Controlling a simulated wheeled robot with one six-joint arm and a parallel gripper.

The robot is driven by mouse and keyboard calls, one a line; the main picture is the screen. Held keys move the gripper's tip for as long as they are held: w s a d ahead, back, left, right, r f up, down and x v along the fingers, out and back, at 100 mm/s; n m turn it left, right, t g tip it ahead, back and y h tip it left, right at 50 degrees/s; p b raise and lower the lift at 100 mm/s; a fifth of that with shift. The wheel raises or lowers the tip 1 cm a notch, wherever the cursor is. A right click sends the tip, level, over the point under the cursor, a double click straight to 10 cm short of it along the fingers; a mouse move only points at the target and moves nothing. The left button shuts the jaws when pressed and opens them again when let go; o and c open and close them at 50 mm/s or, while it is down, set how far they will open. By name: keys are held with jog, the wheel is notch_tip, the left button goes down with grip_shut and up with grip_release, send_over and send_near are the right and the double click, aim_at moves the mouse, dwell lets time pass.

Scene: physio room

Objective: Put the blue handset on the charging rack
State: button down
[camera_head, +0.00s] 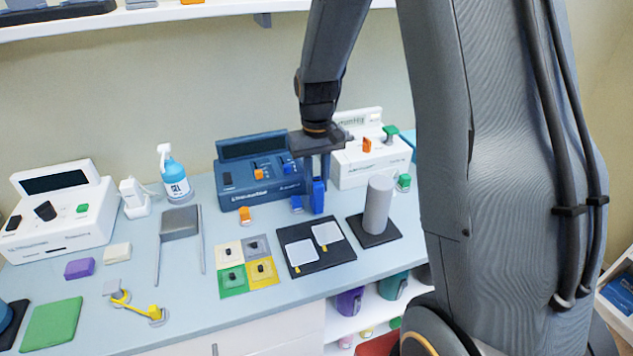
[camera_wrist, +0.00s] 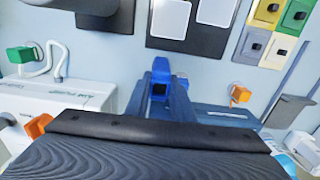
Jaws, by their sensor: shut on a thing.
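My gripper (camera_head: 316,180) reaches down over the counter, in front of the gap between the blue machine and the white machine. It is shut on an upright blue piece, which looks like the blue handset (camera_head: 318,197). In the wrist view the handset (camera_wrist: 160,68) shows between the fingers (camera_wrist: 165,88). I cannot tell whether its lower end touches the counter. A smaller blue block (camera_head: 296,203) sits close to its left.
The blue machine (camera_head: 233,178) and white machine (camera_head: 350,170) stand behind. A grey cylinder (camera_head: 378,205) on a black base is right of the gripper. A black tray (camera_head: 300,268) with white pads and coloured squares (camera_head: 233,283) lie in front. A spray bottle (camera_head: 175,180) stands left.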

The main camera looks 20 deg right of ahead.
jog(key=shift+f, duration=0.35)
jog(key=shift+f, duration=0.1)
jog(key=c, duration=1.5)
grip_release()
jog(key=shift+c, duration=0.2)
